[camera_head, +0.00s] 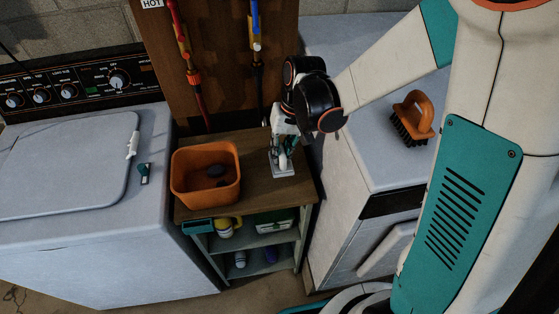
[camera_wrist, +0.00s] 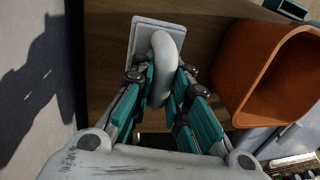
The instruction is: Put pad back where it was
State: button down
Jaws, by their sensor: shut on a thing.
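The pad (camera_head: 284,172) is a flat, pale grey rectangle with a looped white handle, on or just above the top of the small wooden shelf unit (camera_head: 255,186), right of the orange bin (camera_head: 205,172). In the wrist view the pad (camera_wrist: 144,34) shows beyond my fingers, its arched handle (camera_wrist: 166,50) between them. My gripper (camera_head: 285,148) reaches down from above; in the wrist view my gripper (camera_wrist: 165,88) is shut on the handle. I cannot tell whether the pad's underside touches the wood.
Bottles and boxes fill the lower shelves.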

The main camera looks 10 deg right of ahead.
aim_at(280, 164)
jog(key=shift+f+b, duration=0.65)
jog(key=shift+f, duration=2.05)
jog(key=shift+f, duration=0.2)
jog(key=c, duration=1.5)
grip_release()
jog(key=shift+c, duration=0.2)
jog(key=shift+r, duration=0.15)
jog(key=r+p, duration=0.1)
jog(key=r, duration=0.3)
jog(key=d+r+p, duration=0.1)
jog(key=r, duration=0.3)
jog(key=d+r+p, duration=0.1)
jog(key=r, duration=0.3)
jog(key=shift+d, duration=0.2)
jog(key=shift+f, duration=0.1)
